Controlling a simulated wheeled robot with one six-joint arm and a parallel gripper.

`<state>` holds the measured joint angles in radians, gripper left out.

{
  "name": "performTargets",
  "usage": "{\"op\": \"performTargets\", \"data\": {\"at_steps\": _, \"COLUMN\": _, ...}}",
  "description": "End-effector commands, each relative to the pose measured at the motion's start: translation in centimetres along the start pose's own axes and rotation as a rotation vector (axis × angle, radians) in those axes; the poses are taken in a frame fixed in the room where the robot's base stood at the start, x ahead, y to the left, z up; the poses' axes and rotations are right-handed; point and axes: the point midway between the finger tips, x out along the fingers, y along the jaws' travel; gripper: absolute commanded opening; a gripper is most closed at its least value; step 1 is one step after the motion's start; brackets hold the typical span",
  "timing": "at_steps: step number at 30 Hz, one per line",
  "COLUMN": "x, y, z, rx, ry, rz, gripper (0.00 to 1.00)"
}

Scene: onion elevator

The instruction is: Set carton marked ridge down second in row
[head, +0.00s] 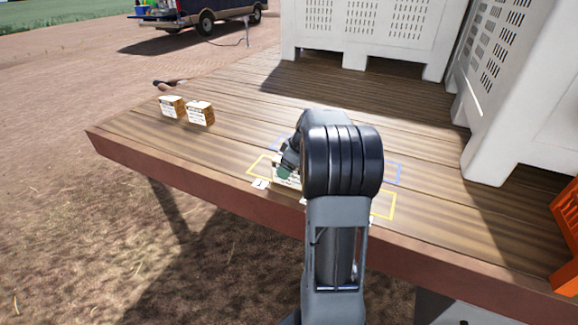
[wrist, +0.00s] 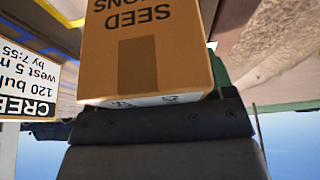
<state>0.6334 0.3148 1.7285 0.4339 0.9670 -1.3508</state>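A brown carton printed SEED ONIONS (wrist: 150,55) fills the middle of the wrist view, upside down, close against my gripper (wrist: 160,120). My gripper appears shut on it; its label side is hidden, so I cannot read its mark. A second carton with a white label reading CREEK (wrist: 28,90) is at the left of the wrist view. The fingertips and the held carton are mostly hidden there by my arm.
Two more labelled cartons (head: 172,106) (head: 200,113) stand on the left of the wooden deck (head: 230,150). Yellow (head: 392,205) and blue (head: 398,172) outlines mark the deck to the right of my arm. White bins (head: 355,30) stand behind; an orange crate (head: 567,220) is at right.

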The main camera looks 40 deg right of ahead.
Motion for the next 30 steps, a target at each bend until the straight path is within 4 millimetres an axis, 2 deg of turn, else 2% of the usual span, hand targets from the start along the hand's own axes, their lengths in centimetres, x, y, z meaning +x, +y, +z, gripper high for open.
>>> {"op": "performTargets", "data": {"at_steps": 1, "x": 0.0, "y": 0.0, "z": 0.0, "rx": 0.0, "ry": 0.0, "rz": 0.0, "gripper": 0.8}}
{"op": "performTargets", "data": {"at_steps": 4, "x": 0.0, "y": 0.0, "z": 0.0, "rx": 0.0, "ry": 0.0, "rz": 0.0, "gripper": 0.89}}
{"op": "performTargets", "data": {"at_steps": 11, "x": -0.1, "y": 0.0, "z": 0.0, "rx": 0.0, "ry": 0.0, "rz": 0.0, "gripper": 0.89}}
{"op": "performTargets", "data": {"at_steps": 15, "x": -0.8, "y": 0.1, "z": -0.1, "rx": 0.0, "ry": 0.001, "rz": 0.002, "gripper": 0.89}}
{"op": "performTargets", "data": {"at_steps": 30, "x": -9.7, "y": 0.1, "z": -0.1, "rx": 0.0, "ry": 0.002, "rz": 0.003, "gripper": 0.89}}
